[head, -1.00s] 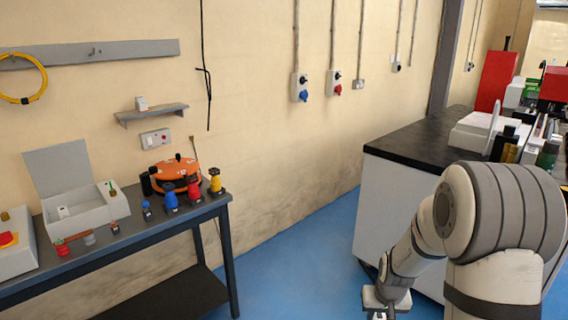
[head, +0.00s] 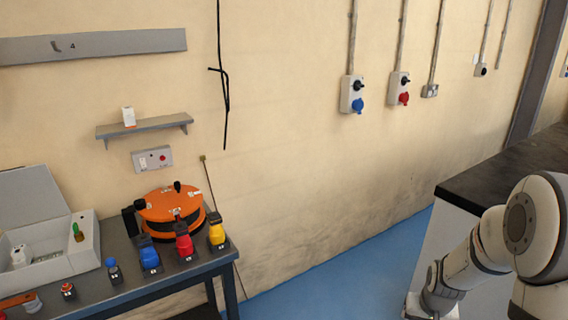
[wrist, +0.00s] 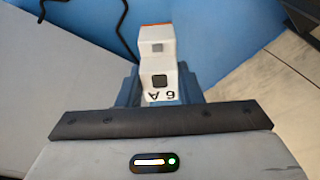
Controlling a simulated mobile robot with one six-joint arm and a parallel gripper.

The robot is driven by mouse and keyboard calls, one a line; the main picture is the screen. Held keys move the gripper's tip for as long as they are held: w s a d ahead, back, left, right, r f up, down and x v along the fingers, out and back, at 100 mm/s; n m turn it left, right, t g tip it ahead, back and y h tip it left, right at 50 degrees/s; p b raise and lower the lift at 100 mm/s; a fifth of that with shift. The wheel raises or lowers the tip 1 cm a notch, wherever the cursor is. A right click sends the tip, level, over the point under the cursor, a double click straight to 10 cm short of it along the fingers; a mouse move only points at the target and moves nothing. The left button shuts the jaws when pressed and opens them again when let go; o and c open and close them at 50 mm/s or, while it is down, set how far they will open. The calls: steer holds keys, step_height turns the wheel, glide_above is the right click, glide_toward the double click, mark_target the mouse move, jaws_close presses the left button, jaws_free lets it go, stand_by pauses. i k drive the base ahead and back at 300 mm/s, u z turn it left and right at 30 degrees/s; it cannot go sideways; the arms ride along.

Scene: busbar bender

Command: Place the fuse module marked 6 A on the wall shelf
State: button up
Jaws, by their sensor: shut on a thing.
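The white fuse module marked 6 A (wrist: 160,62) is in my gripper (wrist: 158,92) in the wrist view, its marking upside down in the picture. The blue-grey jaws are shut on its sides. In the head view my gripper (head: 432,308) is at the bottom edge, low beside the dark-topped counter, and the module cannot be made out there. The grey wall shelf (head: 160,127) is on the wall at left, well away from my gripper. A small white module (head: 128,116) stands on its left part.
Below the shelf, a workbench (head: 130,293) carries an orange cable reel (head: 172,203), blue, red and yellow connectors and an open grey box (head: 75,250). A dark cord (head: 223,100) hangs right of the shelf. The dark-topped counter (head: 500,180) stands at right. Blue floor lies between.

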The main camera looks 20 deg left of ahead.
mark_target(175, 118)
steer(key=i, duration=2.4)
steer(key=u, duration=0.2)
